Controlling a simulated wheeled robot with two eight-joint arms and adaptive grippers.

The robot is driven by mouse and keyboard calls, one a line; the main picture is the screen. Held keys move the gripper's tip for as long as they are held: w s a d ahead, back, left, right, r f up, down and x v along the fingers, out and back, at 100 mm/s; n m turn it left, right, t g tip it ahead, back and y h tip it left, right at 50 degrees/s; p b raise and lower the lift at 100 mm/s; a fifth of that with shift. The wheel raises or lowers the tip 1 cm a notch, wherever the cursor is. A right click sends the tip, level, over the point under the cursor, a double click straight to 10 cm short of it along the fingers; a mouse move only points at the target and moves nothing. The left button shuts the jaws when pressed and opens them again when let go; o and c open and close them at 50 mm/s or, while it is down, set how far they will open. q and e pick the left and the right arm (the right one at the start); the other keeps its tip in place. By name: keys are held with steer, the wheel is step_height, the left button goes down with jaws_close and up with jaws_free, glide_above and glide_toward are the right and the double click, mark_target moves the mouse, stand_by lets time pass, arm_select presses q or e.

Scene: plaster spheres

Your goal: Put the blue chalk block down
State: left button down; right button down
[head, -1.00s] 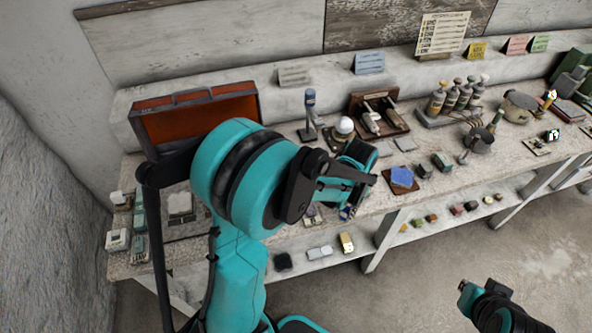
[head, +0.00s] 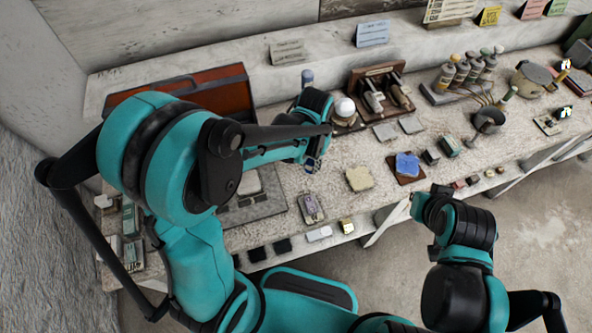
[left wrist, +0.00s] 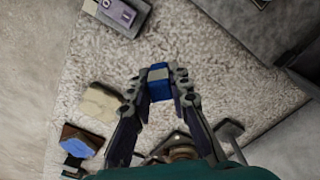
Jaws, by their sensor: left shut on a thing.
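The blue chalk block (left wrist: 159,83) is between the fingertips of my left gripper (left wrist: 159,87) in the left wrist view, with the pale tabletop behind it. The gripper is shut on it. In the head view my left gripper (head: 312,164) is over the worktop (head: 330,195), and the block is mostly hidden by the gripper. Whether the block touches the top I cannot tell. My right gripper (head: 416,204) is in front of the table's front edge; its jaws are too small to read.
A tan sponge (head: 359,178) and a blue sponge (head: 407,165) on a brown board lie right of my left gripper. A small grey-purple device (head: 312,208) lies nearer the front edge. A white-topped jar (head: 345,110) stands behind. Bare worktop shows between them.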

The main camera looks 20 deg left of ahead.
mark_target(298, 176)
arm_select(q)
steer(key=a+f, duration=0.1)
steer(key=a, duration=0.1)
steer(key=w+a+f+b, duration=0.1)
steer(key=a, duration=0.1)
steer(key=shift+f, duration=0.35)
step_height(298, 176, down, 4)
steer(key=shift+r+b, duration=0.1)
steer(key=shift+b, duration=0.65)
steer(key=c, duration=1.4)
jaws_free()
